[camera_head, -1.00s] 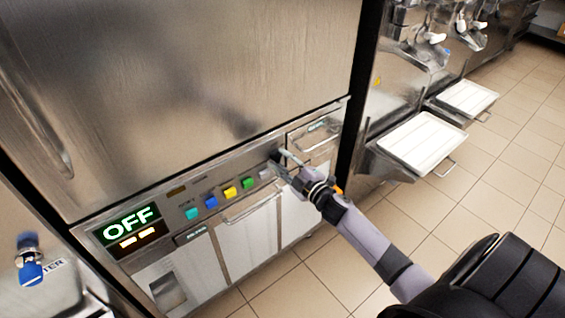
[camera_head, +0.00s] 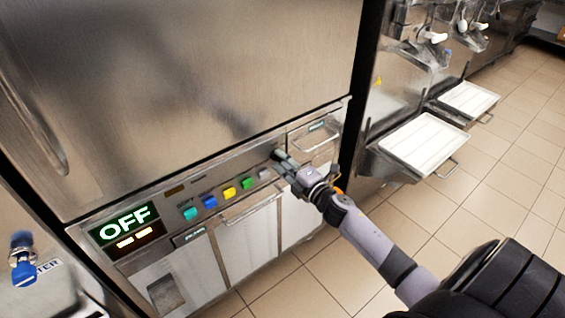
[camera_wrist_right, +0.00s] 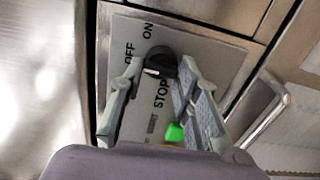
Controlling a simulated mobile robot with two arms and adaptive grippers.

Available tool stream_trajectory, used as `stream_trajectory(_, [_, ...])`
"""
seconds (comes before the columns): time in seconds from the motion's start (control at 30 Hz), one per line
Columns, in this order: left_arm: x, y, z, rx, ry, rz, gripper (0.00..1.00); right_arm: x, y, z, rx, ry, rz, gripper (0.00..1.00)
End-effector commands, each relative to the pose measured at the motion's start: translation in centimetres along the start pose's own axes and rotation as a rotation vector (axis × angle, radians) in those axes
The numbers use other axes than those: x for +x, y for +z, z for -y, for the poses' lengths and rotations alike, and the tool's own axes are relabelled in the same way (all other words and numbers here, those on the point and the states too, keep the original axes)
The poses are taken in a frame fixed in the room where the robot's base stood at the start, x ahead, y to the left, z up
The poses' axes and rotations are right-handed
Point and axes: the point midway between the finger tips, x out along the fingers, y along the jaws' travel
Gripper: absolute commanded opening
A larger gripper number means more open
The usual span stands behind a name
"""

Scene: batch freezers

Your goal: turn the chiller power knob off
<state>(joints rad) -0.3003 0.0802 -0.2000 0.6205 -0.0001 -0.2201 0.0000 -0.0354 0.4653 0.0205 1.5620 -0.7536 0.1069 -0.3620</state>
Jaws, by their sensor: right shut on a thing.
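The chiller power knob (camera_wrist_right: 162,62) is a dark round knob on a grey panel, beside the printed words ON, OFF and STOP in the right wrist view. In the head view its place is at the right end of the control strip, mostly covered by my gripper. My right gripper (camera_head: 279,160) is shut on the knob, with one finger on each side of it. The exact direction of the knob's pointer is hard to tell. The display (camera_head: 127,223) at the left of the strip reads OFF in green. My left gripper is not in view.
Several coloured buttons (camera_head: 229,194) line the strip left of my gripper. A drawer handle (camera_head: 322,138) is close on its right. A white tray (camera_head: 422,143) juts out from the neighbouring machine. The tiled floor (camera_head: 480,215) is clear.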

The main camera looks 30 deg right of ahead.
Motion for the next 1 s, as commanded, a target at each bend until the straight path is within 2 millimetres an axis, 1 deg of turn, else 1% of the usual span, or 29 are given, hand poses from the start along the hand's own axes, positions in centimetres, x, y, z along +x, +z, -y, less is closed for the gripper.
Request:
stream_trajectory(0.4, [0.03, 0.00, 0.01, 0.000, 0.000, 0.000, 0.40, -0.06, -0.12, 0.22, -0.009, -0.004, -0.002, 0.02])
stream_trajectory(0.43, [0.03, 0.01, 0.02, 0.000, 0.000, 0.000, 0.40, -0.06, -0.11, 0.23, -0.009, -0.004, -0.002, 0.32])
stream_trajectory(0.7, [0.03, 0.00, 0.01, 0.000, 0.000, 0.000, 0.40, -0.03, -0.07, 0.13, -0.007, -0.002, -0.001, 0.50])
stream_trajectory(1.0, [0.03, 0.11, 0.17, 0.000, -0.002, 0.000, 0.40, -0.08, -0.03, 0.07, -0.006, -0.001, 0.000, 0.50])
